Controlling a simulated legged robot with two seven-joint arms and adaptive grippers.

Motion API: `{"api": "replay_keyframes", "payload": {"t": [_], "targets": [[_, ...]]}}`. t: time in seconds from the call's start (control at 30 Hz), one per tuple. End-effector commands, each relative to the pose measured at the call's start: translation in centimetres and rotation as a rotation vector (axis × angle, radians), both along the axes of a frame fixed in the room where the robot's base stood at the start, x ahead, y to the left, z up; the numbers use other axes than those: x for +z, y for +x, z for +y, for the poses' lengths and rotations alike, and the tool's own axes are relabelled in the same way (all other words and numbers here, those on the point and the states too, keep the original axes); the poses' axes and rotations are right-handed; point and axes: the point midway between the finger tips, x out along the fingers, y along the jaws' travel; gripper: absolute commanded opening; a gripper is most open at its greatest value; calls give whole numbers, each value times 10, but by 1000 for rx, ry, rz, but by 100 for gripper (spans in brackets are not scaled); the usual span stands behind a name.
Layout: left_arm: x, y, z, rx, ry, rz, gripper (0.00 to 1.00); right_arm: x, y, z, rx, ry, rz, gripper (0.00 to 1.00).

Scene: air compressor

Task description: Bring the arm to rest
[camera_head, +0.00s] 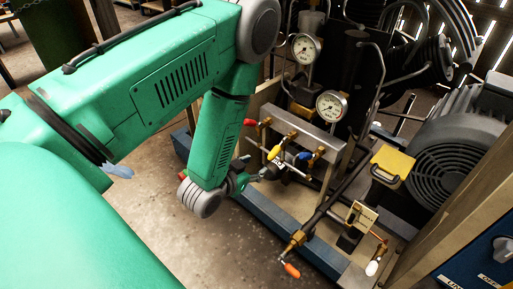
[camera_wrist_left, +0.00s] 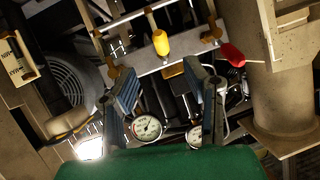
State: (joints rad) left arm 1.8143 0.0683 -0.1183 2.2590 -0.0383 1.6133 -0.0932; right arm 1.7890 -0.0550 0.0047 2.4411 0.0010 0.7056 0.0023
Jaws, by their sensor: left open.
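My left arm (camera_head: 215,140) is green and reaches in from the left, its forearm hanging down to a grey wrist joint. My left gripper (camera_head: 272,170) points right toward the valve manifold of the compressor, close in front of the valve handles. In the left wrist view its two fingers (camera_wrist_left: 163,82) stand wide apart with nothing gripped between them. Beyond them are a yellow valve handle (camera_wrist_left: 160,40) and a red one (camera_wrist_left: 232,55). In the head view I cannot tell whether the gripper touches the manifold. My right gripper is not in view.
The manifold carries red (camera_head: 250,122), yellow (camera_head: 273,152) and blue (camera_head: 304,156) handles. Two pressure gauges (camera_head: 306,48) (camera_head: 331,104) stand above it. An orange-handled valve (camera_head: 290,270) sticks out in front. A large motor (camera_head: 455,150) is at right. Bare floor (camera_head: 200,250) lies below my arm.

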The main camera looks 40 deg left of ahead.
Motion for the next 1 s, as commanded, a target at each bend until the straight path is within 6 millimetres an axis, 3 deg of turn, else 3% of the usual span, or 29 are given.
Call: {"api": "replay_keyframes", "payload": {"t": [0.27, 0.37, 0.47, 0.7, 0.8, 0.9, 1.0], "targets": [[0, 0, 0, 0, -1, 5, 41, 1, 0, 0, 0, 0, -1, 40], [-3, -11, -7, 0, -16, 79, 41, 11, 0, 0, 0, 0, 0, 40], [-11, -43, -22, 0, -51, 266, 41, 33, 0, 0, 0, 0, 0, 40], [-14, -173, -62, 17, -118, 848, 41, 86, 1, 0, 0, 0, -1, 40], [-9, -212, -70, 23, -125, 1002, 41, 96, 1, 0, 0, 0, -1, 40], [-5, -233, -73, 28, -127, 1083, 41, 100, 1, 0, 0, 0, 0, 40], [-5, -240, -74, 30, -128, 1109, 41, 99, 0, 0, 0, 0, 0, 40]]}}
